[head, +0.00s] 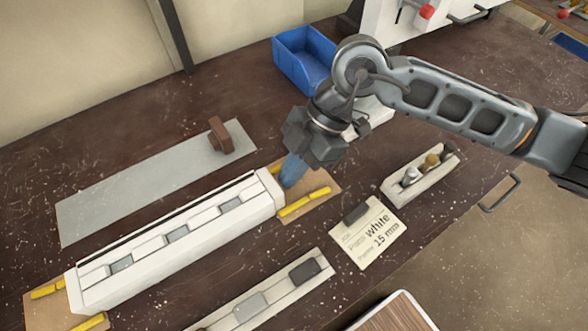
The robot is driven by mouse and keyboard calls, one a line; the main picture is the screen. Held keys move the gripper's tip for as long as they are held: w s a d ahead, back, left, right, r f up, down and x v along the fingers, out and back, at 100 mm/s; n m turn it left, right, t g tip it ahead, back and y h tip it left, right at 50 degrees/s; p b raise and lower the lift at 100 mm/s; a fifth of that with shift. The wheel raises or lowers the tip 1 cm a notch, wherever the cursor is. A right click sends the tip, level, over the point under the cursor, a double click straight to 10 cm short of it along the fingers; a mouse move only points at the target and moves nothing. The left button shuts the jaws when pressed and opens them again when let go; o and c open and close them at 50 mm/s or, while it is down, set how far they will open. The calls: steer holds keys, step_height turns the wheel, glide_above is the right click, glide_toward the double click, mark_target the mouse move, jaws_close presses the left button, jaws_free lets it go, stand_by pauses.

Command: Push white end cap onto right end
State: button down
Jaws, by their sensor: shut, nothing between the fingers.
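A long white profile (165,243) lies diagonally on the bench, with several grey inserts along its top. Its right end sits on a tan base with yellow strips, close to my gripper. A white piece (270,187) stands flush at that right end; it looks like an end cap, but I cannot tell it clearly from the profile. My gripper (291,174) points down just beyond this end, its blue fingers shut and empty. The fingers appear to touch or nearly touch the white end; the contact is partly hidden.
A blue bin (304,58) stands behind my gripper. A grey plate (140,185) with a brown block (221,136) lies behind the profile. A pale tray (270,296) is in front.

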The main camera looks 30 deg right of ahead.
steer(key=shift+d, duration=0.7)
step_height(320, 180, up, 8)
steer(key=p, duration=0.6)
stand_by(0.4)
